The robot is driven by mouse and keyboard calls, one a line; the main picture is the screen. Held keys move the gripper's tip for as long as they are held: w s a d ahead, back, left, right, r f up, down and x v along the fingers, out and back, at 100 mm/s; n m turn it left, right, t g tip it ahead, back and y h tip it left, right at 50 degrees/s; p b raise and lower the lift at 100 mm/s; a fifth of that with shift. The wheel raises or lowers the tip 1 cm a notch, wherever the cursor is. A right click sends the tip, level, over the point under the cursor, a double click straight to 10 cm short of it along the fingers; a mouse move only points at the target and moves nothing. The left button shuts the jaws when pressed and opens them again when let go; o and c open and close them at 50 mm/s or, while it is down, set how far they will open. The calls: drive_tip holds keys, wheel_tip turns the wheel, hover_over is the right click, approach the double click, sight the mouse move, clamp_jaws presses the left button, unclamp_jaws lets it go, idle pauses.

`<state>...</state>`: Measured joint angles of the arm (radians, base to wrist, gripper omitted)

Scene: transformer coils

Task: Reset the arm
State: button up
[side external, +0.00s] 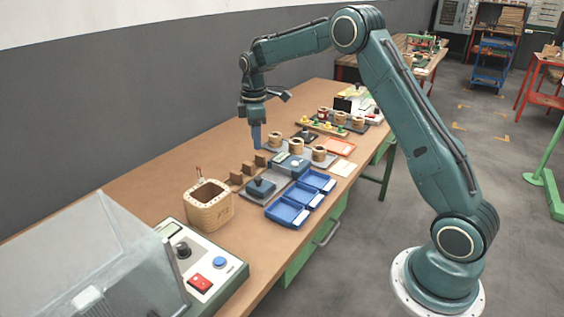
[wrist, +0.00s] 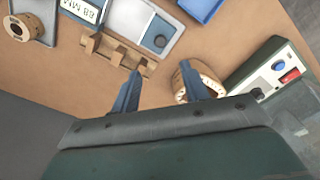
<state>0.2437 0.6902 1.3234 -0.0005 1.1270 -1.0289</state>
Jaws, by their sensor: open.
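My gripper (side external: 256,136) hangs pointing down above the far side of the wooden bench (side external: 130,190) in the side view. In the wrist view its two blue fingers (wrist: 165,92) are spread apart with nothing between them. A wooden rack with notches (wrist: 118,50) lies just beyond the left finger in that view. A round wooden container (wrist: 203,72) appears partly behind the right finger. In the side view this container (side external: 208,204) stands open on the bench, left of the gripper.
Three blue trays (side external: 287,212) line the bench's front edge. A grey device with a display (side external: 291,165) and several coils (side external: 297,147) stand behind them. A control box with red and blue buttons (side external: 205,262) and a clear cover (side external: 100,265) occupy the near end. Bare bench lies left of the gripper.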

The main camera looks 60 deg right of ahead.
drive_tip(key=shift+r, duration=0.2)
drive_tip(key=s+a+r+m+t, duration=0.1)
drive_tip(key=s+a+r+m, duration=0.1)
drive_tip(key=s+a+r, duration=0.4)
drive_tip(key=s+a+r+m+t, duration=0.2)
drive_tip(key=s+a+r, duration=0.1)
drive_tip(key=s+r, duration=0.65)
drive_tip(key=s+a+f+m+t, duration=0.1)
drive_tip(key=s+a+m, duration=0.1)
drive_tip(key=s, duration=0.8)
drive_tip(key=s+a+f+m+t, duration=0.1)
drive_tip(key=s+a+f+m, duration=0.1)
drive_tip(key=s, duration=0.8)
drive_tip(key=shift+a+m+t, duration=0.15)
drive_tip(key=shift+m+t, duration=0.15)
drive_tip(key=shift+m, duration=0.2)
